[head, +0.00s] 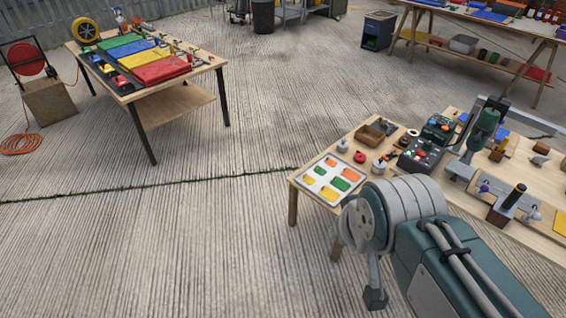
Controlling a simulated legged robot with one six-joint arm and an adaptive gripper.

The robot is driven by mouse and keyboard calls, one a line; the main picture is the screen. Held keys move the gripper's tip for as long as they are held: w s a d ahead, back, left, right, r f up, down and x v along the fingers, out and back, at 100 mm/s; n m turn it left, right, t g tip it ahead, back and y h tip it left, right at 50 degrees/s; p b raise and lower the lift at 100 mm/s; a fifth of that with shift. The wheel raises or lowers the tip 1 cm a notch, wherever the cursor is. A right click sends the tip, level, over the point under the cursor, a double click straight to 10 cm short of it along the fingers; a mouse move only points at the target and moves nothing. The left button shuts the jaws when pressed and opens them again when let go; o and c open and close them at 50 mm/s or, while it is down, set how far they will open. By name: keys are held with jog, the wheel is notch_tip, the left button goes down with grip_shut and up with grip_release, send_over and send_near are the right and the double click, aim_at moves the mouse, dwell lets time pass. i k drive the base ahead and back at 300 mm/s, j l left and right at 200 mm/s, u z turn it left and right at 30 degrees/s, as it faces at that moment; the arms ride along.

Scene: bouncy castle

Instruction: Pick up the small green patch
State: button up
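A small green patch (340,184) lies on a white sheet or tray (318,190) at the near left corner of the right-hand workbench. Orange and yellow patches lie around it, and a second small green piece (320,171) shows on the same sheet. The patches are small here, so their exact shapes are hard to tell. My arm fills the lower right, just in front of this bench corner. My gripper's fingertips cannot be made out, and nothing is seen touching the patches.
The workbench (430,185) also holds a wooden box (370,135), a red round item (360,157), a dark control box (420,155) and a green machine (483,128). A table (172,100) with coloured sheets stands at left. Open concrete floor lies between.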

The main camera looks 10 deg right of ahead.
aim_at(317, 170)
jog(key=i+j+u, duration=0.25)
jog(key=i+u, duration=0.7)
jog(key=i, duration=0.25)
jog(key=i+z, duration=0.7)
jog(key=i+j+z, duration=0.15)
jog(key=i+z, duration=0.4)
jog(key=z, duration=0.2)
jog(key=i+z, duration=0.45)
jog(key=z, duration=0.3)
jog(key=i+j+z, duration=0.15)
jog(key=z, duration=0.25)
jog(key=i+j+z, duration=0.25)
jog(key=i+l, duration=0.05)
